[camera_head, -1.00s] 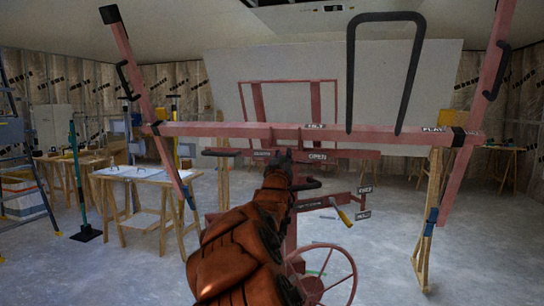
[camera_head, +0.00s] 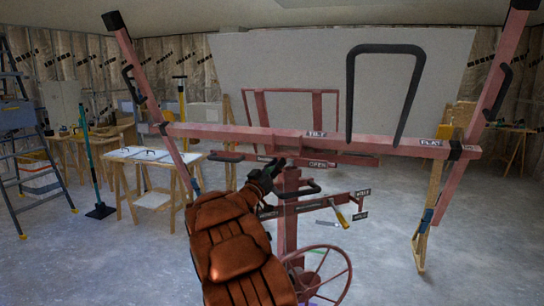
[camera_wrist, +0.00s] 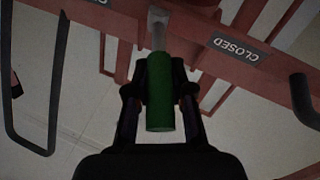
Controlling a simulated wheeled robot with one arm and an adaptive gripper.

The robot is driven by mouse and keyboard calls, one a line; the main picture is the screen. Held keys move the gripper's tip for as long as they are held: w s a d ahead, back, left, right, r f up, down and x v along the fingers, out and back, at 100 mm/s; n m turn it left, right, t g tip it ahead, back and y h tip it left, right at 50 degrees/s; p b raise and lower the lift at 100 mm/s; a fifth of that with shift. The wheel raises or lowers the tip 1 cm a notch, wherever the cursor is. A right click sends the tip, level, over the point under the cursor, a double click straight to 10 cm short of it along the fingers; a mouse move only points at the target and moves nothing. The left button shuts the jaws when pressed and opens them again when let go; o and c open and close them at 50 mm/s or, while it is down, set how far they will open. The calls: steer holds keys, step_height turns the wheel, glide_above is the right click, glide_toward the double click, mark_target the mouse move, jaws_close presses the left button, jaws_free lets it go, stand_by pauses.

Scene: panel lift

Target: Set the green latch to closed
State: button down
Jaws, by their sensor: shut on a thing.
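The green latch (camera_wrist: 165,112) shows in the wrist view as a green grip on a pale metal stem. My gripper (camera_wrist: 160,85) is shut on the grip, with a dark finger on each side. A CLOSED label (camera_wrist: 240,47) is on the red bar to the right of the stem in that view. In the head view my gripper (camera_head: 272,168) is at the red crossbar of the lift, left of the OPEN label (camera_head: 318,164). The latch is hidden there behind my gripper.
The red panel lift (camera_head: 235,134) has a TILT label, a FLAT label and a large black hoop (camera_head: 350,95). A red wheel (camera_head: 325,275) and a yellow handle (camera_head: 340,215) are below. A worktable (camera_head: 150,155) and a ladder (camera_head: 20,130) stand left.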

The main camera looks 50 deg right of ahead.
steer(key=shift+w+r+m+g+p, duration=0.1)
steer(key=shift+w+m+g+p, duration=0.1)
steer(key=shift+g+p, duration=0.3)
steer(key=shift+w+m+g+p, duration=0.1)
steer(key=shift+m+g+p, duration=0.1)
steer(key=shift+g+p, duration=0.25)
steer(key=c, duration=1)
jaws_free()
steer(key=v, duration=1.2)
steer(key=shift+w, duration=0.1)
